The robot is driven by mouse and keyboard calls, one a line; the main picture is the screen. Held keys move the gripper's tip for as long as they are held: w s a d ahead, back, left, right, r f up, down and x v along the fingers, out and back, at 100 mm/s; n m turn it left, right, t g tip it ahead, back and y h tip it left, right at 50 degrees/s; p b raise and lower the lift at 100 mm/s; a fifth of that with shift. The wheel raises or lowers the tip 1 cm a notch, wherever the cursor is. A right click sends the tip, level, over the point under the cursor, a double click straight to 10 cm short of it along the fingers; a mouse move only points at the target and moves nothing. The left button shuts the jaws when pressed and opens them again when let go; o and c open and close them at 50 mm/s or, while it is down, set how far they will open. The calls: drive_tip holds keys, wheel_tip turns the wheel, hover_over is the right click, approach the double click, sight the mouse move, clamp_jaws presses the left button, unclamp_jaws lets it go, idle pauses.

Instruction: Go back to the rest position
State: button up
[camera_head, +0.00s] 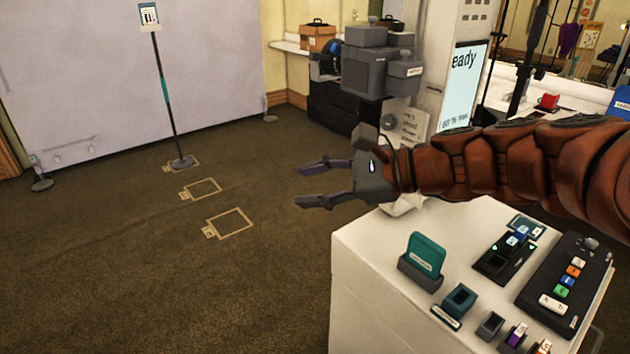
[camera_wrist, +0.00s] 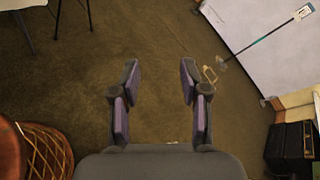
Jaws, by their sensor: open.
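My gripper (camera_head: 318,182) is stretched out to the left in the head view, above and beyond the far edge of the white counter. Its two fingers are apart with nothing between them. In the wrist view my gripper (camera_wrist: 160,80) shows both fingers spread, with bare brown carpet behind them. My reddish-brown segmented arm reaches in from the right of the head view.
The white counter (camera_head: 365,262) holds a teal block in a grey holder (camera_head: 424,262), small holders and a black button panel (camera_head: 565,290). Grey boxes (camera_head: 375,70) stand behind my gripper. A sign stand (camera_head: 170,100) is at the back left.

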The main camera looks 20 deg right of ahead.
idle(0.4)
drive_tip(key=s+a+f+n+g+h, duration=0.2)
drive_tip(key=s+a+f+n+g, duration=0.15)
drive_tip(key=s+f, duration=0.3)
drive_tip(key=s+a+f+n+g+h, duration=0.25)
drive_tip(key=s+f+n+g, duration=0.2)
drive_tip(key=f, duration=0.35)
drive_tip(key=s+d+f+n+g+h, duration=0.3)
drive_tip(key=s+d+f+n+h, duration=0.45)
drive_tip(key=s+d+n, duration=0.35)
wheel_tip(320, 180, up, 13)
drive_tip(key=a+t+p, duration=0.1)
drive_tip(key=a+p, duration=0.1)
drive_tip(key=p, duration=1)
drive_tip(key=shift+s+r+m+y+p, duration=0.15)
drive_tip(key=shift+s+m+y+p, duration=0.05)
drive_tip(key=shift+m+y+p, duration=0.15)
